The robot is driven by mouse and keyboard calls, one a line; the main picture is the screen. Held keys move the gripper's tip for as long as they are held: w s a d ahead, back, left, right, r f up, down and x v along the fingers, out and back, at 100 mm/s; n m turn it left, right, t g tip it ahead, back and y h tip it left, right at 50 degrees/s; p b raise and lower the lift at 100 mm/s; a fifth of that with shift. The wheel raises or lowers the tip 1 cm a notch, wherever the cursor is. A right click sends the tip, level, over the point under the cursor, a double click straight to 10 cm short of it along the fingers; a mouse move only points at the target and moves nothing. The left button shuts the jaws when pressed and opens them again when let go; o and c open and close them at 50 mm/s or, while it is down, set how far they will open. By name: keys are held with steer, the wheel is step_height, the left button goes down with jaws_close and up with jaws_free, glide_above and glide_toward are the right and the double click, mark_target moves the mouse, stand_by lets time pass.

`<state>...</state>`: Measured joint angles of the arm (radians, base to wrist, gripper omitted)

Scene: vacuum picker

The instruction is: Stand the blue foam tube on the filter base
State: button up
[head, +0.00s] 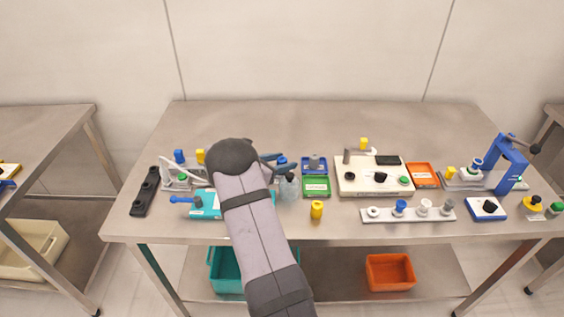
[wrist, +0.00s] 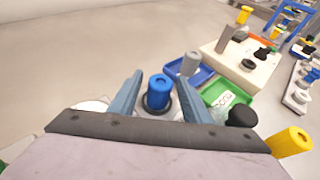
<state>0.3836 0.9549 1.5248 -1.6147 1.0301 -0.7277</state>
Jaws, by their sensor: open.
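A blue tube (wrist: 158,90), which looks like the foam tube, stands upright in the wrist view, with an opening in its top. Its foot is in or on a dark round ring on a pale base (wrist: 174,110), which may be the filter base; how it is seated is partly hidden. In the head view a small blue top (head: 281,160) shows at the same spot. My gripper (wrist: 160,79) is open, one finger on each side of the tube, with gaps visible. In the head view my gripper (head: 279,166) is mostly hidden behind my wrist.
A clear bottle with a dark cap (head: 289,188) and a yellow cylinder (head: 316,209) stand close by at the front. A blue tray (head: 325,172), a green tray (head: 317,194) and a cream panel (head: 349,188) lie to the right. The table's back strip is clear.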

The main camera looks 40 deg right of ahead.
steer(key=b+v, duration=0.2)
steer(key=v, duration=1)
steer(key=s+a+f+m+y+p, duration=0.1)
steer(key=s+a+m+y, duration=0.5)
steer(key=a, duration=0.9)
steer(key=s+a+f+m+y+p, duration=0.1)
steer(key=s+a+m+y+p, duration=0.1)
steer(key=s+a+m+y, duration=0.5)
steer(key=s+a+m, duration=0.5)
steer(key=s+a, duration=0.3)
steer(key=s, duration=0.1)
steer(key=shift+s, duration=0.1)
